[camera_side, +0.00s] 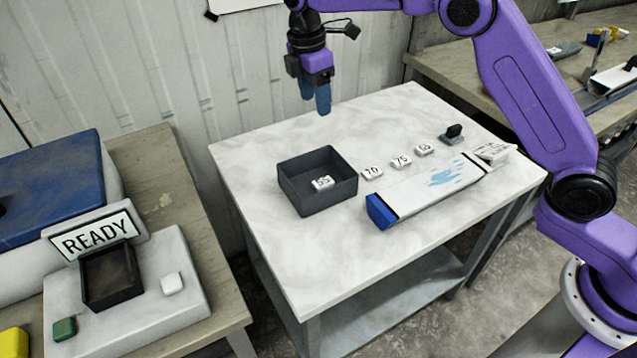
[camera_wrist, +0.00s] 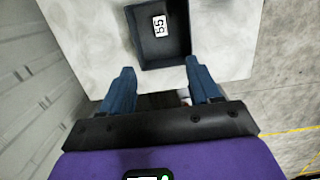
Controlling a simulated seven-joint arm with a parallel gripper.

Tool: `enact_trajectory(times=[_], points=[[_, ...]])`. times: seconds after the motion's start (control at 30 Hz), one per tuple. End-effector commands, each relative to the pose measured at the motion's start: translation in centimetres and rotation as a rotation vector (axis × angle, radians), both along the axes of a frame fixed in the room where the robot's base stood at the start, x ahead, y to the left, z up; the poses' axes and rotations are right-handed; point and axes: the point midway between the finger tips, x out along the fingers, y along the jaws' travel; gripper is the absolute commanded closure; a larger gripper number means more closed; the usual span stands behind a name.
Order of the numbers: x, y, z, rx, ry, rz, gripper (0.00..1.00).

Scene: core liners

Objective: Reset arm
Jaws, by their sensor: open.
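My gripper (camera_side: 318,108) hangs above the far left part of the white table (camera_side: 270,255), pointing down, with nothing between its fingers. In the wrist view its two blue fingers (camera_wrist: 162,85) are spread apart. The dark open tray (camera_side: 300,200) sits on the table below and nearer the camera; it also shows in the wrist view (camera_wrist: 180,52), just past the fingertips. A white block marked 55 (camera_side: 322,183) lies in the tray, and it shows in the wrist view (camera_wrist: 159,26).
White blocks marked 70 (camera_side: 372,173), 75 (camera_side: 401,161) and a further one (camera_side: 424,150) lie in a row beside a long white core liner (camera_side: 430,187) with a blue end. A small black item (camera_side: 453,133) stands behind. A READY sign (camera_side: 97,235) is on the left bench.

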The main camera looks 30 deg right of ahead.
Motion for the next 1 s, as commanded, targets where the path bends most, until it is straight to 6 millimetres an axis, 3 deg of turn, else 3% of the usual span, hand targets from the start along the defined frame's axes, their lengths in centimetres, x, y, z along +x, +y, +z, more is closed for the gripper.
enact_trajectory(times=[0.4, 0.57, 0.77, 1.0], points=[[0.0, 0.0, 0.1, 0.000, -0.001, 0.000, 0.38], [-1.2, 0.3, 0.7, 0.006, -0.007, -0.012, 0.38], [-5.9, 0.7, 2.2, 0.027, -0.024, -0.069, 0.38], [-13.2, -0.3, 3.4, 0.058, -0.041, -0.152, 0.38]])
